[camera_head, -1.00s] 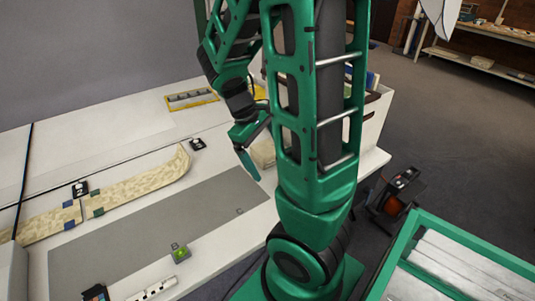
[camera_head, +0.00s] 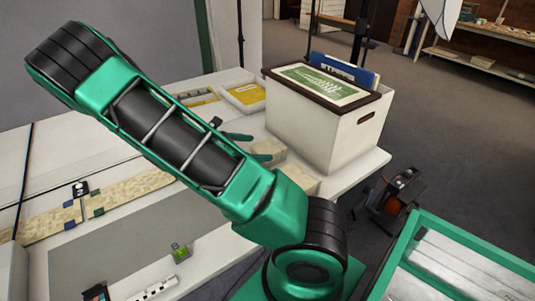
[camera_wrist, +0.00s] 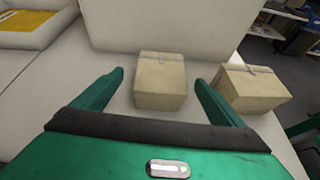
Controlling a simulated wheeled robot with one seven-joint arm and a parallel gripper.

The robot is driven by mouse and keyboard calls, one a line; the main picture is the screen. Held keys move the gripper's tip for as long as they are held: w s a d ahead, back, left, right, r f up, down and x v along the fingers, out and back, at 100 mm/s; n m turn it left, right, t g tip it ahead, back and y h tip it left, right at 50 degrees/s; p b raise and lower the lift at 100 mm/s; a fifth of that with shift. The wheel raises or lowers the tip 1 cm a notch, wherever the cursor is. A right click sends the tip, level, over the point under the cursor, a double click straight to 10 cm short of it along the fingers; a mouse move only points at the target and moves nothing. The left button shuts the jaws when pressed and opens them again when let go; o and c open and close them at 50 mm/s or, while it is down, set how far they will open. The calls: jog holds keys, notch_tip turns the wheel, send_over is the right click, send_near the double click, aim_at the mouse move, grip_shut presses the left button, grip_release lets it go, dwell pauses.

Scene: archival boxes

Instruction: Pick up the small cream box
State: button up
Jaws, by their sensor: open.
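Two small cream boxes stand on the white table. One cream box (camera_wrist: 160,84) is straight ahead of my gripper (camera_wrist: 159,77) in the wrist view, centred between the spread fingers with room on both sides. The other cream box (camera_wrist: 252,89) is to the right, outside the right finger. They look alike; the right one seems slightly larger in the picture. In the head view, my gripper (camera_head: 251,147) reaches out beyond my arm, near the first cream box (camera_head: 269,152). The second cream box (camera_head: 302,179) is partly hidden behind my arm. My fingers are open and empty.
A large white archival box (camera_head: 318,132) with folders stands just behind the small boxes; its wall also shows in the wrist view (camera_wrist: 165,24). A yellow-labelled flat box (camera_head: 243,96) lies to the left. The table's right edge is close to the second cream box.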

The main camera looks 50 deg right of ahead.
aim_at(264, 147)
jog(key=shift+w+a, duration=0.1)
jog(key=shift+f, duration=0.1)
jog(key=x, duration=0.5)
jog(key=shift+x, duration=2.85)
jog(key=c, duration=1.4)
